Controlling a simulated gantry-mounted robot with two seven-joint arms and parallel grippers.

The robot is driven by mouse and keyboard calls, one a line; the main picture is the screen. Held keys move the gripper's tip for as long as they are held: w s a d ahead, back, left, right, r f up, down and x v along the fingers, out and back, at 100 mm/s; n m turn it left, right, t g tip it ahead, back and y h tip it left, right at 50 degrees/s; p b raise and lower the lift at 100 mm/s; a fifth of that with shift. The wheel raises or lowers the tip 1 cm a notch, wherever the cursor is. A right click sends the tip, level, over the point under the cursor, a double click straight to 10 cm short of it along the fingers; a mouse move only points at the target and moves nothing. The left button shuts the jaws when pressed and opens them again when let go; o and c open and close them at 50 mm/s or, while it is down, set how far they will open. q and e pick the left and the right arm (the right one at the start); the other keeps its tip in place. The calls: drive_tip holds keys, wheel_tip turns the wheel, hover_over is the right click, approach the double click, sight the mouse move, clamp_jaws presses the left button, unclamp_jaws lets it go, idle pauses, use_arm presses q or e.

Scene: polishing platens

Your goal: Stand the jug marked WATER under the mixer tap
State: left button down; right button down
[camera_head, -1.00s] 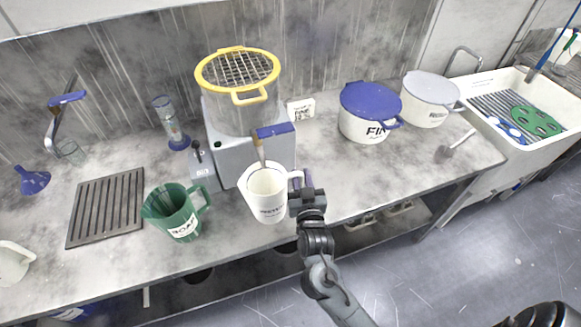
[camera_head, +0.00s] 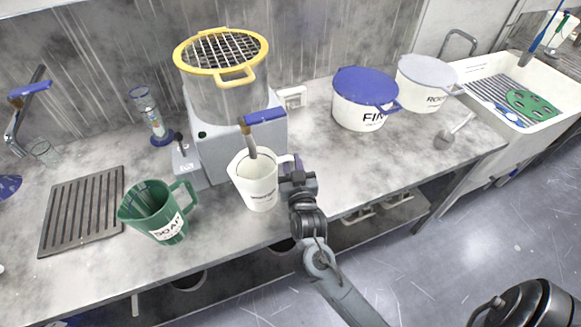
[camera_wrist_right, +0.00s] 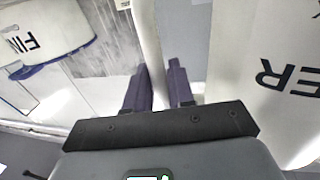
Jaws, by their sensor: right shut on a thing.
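A white jug (camera_head: 256,182) with dark lettering is near the front edge of the bench. In the right wrist view its side (camera_wrist_right: 270,80) shows the letters "ER", the rest of the word cut off. My right gripper (camera_head: 292,172) is shut on the jug's handle (camera_wrist_right: 147,50), to the right of its body. The jug looks upright. The mixer tap (camera_head: 249,140), with a blue lever, comes forward from the grey mixer (camera_head: 236,140). Its spout end overlaps the jug's mouth in the head view. I cannot tell whether the jug's base touches the bench. My left gripper is out of view.
A green jug marked SOAP (camera_head: 158,212) stands left of the white jug. A slatted drain plate (camera_head: 85,210) and another blue-handled tap (camera_head: 28,100) lie further left. Pots with blue (camera_head: 364,98) and grey lids (camera_head: 428,80) stand right.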

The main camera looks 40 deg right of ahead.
drive_tip(key=shift+r, duration=0.1)
drive_tip(key=c, duration=1.4)
unclamp_jaws()
drive_tip(key=shift+f, duration=0.2)
drive_tip(key=o, duration=0.4)
drive_tip(key=shift+o, duration=0.2)
drive_tip(key=shift+r, duration=0.15)
